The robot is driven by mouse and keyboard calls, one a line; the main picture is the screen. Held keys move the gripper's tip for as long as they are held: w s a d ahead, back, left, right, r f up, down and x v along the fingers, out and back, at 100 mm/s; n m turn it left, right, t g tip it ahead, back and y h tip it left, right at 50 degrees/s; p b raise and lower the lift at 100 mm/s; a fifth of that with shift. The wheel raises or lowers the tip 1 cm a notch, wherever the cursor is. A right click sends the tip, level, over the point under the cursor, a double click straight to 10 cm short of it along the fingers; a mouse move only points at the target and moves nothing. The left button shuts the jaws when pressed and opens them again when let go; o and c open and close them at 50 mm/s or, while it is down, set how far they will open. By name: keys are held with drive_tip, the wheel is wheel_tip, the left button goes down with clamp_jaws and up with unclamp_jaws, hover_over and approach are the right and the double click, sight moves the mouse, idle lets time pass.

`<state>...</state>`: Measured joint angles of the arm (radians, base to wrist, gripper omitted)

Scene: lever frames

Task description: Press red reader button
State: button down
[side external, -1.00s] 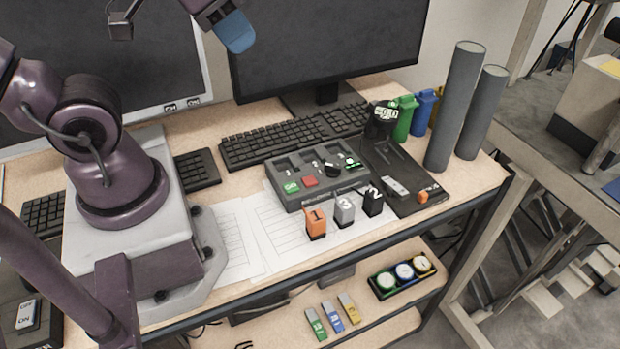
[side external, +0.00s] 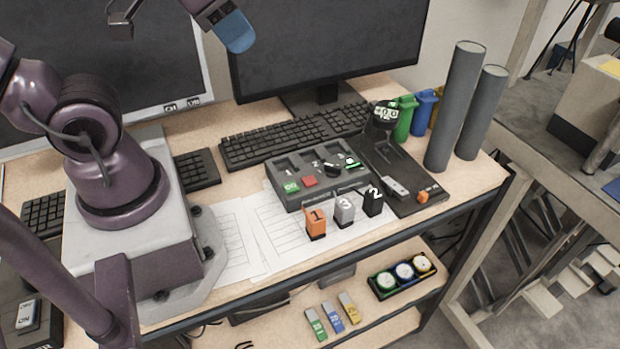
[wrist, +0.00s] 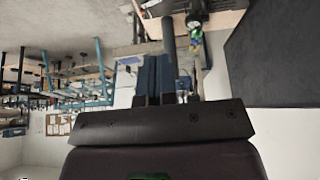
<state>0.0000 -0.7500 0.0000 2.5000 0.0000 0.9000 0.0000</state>
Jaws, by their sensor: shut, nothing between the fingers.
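The red button (side external: 310,181) sits on the front of a dark grey reader box (side external: 330,201), beside a lit green button (side external: 291,187). The reader box stands on the table and has numbered slots in its top. My gripper (side external: 236,32) has blue fingers and hangs high at the top of the side view, in front of the monitors, well above and apart from the reader. It is shut and empty. In the wrist view the blue fingers (wrist: 157,76) show close together; I cannot make out the red button there.
Orange (side external: 315,224), grey (side external: 344,211) and black (side external: 373,202) numbered blocks stand before the reader. A black stand with a round display (side external: 386,114) is at its right. Tall grey cylinders (side external: 456,108) rise farther right. A keyboard (side external: 290,137) lies behind.

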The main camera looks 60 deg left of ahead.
drive_tip(key=n+h, duration=0.7)
drive_tip(key=n, duration=2.7)
hover_over(309, 178)
wheel_tip(309, 178, down, 20)
drive_tip(key=shift+w+r+n+t, duration=0.1)
drive_tip(key=shift+n+t, duration=0.2)
drive_tip(key=shift+n, duration=0.4)
drive_tip(key=shift+f, duration=4.4)
